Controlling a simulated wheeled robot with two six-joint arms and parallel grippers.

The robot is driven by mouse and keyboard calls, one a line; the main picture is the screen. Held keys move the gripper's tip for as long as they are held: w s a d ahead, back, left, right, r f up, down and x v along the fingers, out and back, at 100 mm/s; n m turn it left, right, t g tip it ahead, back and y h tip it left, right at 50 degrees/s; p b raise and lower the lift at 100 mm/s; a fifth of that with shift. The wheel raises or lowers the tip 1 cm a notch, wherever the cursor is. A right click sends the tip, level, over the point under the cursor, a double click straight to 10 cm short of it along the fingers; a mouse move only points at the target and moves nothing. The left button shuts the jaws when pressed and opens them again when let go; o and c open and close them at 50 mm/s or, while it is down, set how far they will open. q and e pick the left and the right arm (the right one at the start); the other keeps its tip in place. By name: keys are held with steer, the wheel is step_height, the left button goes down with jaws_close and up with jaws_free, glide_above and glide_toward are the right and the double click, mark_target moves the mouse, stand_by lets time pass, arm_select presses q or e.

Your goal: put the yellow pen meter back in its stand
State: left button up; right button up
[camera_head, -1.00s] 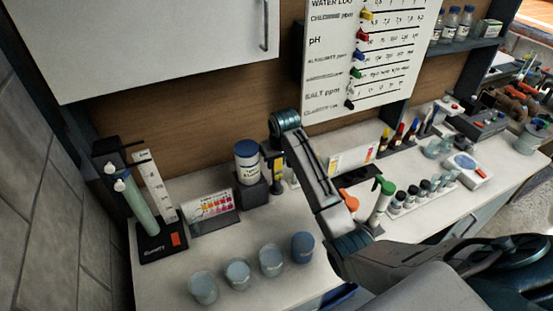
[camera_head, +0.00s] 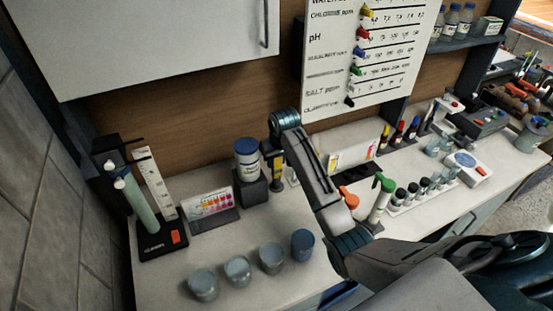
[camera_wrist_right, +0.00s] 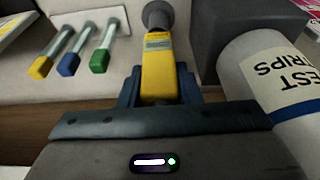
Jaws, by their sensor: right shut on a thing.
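The yellow pen meter (camera_wrist_right: 158,75) is between the fingers of my right gripper (camera_wrist_right: 158,92) in the right wrist view. A grey label band shows on it, and its far end meets a dark grey round part (camera_wrist_right: 157,14). I cannot tell whether that part is its cap or a holder. In the head view my right gripper (camera_head: 272,150) points down over the counter, and the yellow meter (camera_head: 277,170) shows below it, upright, right of the test strip tub (camera_head: 247,158). No stand for the meter can be told for certain. My left gripper is not in view.
The tub stands on a dark block (camera_head: 251,190) close to the gripper. Several cups (camera_head: 238,268) stand along the front edge.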

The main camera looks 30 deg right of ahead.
steer(key=shift+f, duration=0.3)
steer(key=o, duration=1.1)
steer(key=shift+r+p, duration=0.55)
steer(key=shift+r, duration=3)
steer(key=shift+f, duration=0.1)
